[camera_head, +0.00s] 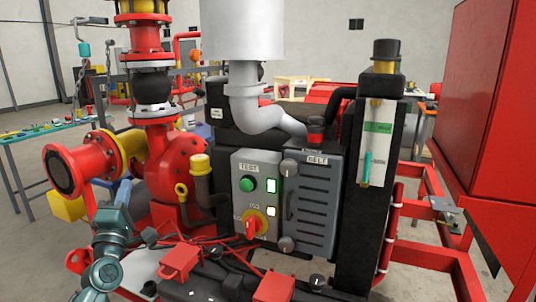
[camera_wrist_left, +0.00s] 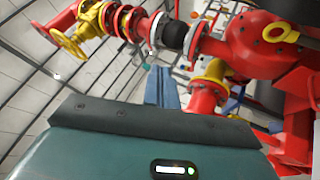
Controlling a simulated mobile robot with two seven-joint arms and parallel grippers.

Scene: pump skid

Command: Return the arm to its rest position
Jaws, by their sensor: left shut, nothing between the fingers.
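My left arm comes in from the lower left of the head view. Its left gripper (camera_head: 123,192) points away from me, low beside the red pump pipework, with nothing held. In the left wrist view the shut blue-grey fingers (camera_wrist_left: 164,88) show beyond the dark edge of the gripper body. I cannot tell the exact gap between the fingers and the pipes. My right gripper is not in view.
A red pump (camera_head: 165,165) with a flanged inlet stands close to the left arm. A control panel (camera_head: 257,195) with a green button and red switch is at the centre. A red cabinet (camera_head: 487,100) is at right. A green-topped table (camera_head: 45,132) stands at far left, with open floor before it.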

